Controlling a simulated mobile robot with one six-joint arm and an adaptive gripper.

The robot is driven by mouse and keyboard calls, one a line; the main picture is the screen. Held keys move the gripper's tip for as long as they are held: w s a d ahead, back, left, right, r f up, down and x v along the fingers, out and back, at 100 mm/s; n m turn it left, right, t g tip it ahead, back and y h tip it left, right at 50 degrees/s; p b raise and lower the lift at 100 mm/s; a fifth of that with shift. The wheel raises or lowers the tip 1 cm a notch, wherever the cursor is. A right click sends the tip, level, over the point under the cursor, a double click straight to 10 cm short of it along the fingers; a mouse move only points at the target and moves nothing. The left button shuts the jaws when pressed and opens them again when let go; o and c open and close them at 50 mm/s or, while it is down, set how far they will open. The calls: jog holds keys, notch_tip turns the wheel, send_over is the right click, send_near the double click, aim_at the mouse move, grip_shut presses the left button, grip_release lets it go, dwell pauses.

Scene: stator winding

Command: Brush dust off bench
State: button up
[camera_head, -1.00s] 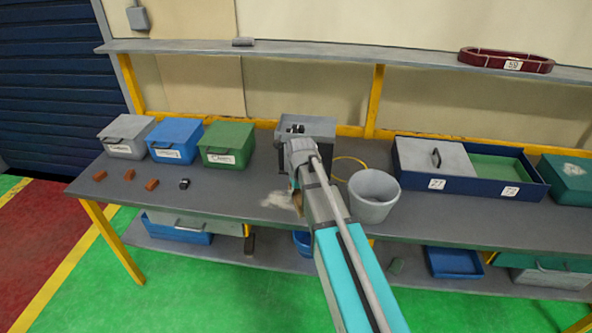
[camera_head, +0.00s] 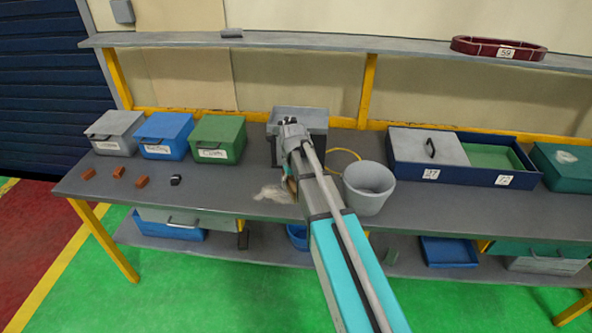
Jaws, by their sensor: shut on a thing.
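A pale patch of dust (camera_head: 274,193) lies on the grey bench (camera_head: 225,182) just left of my gripper. My gripper (camera_head: 290,180) is low over the bench at the right side of the dust, mostly hidden behind my own arm. It is shut on a brownish thing, perhaps a brush (camera_head: 292,187), of which only a small part shows. I cannot tell whether its end touches the bench.
A grey bucket (camera_head: 369,188) stands close to the right of my arm. A grey open box (camera_head: 299,115) is behind it. Grey (camera_head: 115,132), blue (camera_head: 163,136) and green (camera_head: 218,138) boxes stand left. Small orange blocks (camera_head: 118,171) lie front left. A divided blue tray (camera_head: 468,172) is right.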

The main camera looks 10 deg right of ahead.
jog(key=w+d+f+b, duration=0.1)
jog(key=w+d+f, duration=0.1)
jog(key=w, duration=0.3)
jog(key=w+d+f+n+b, duration=0.1)
jog(key=w+d+f+b, duration=0.1)
jog(key=w, duration=0.4)
jog(key=shift+w, duration=0.3)
jog(key=shift+f+b, duration=0.1)
jog(key=shift+b, duration=0.25)
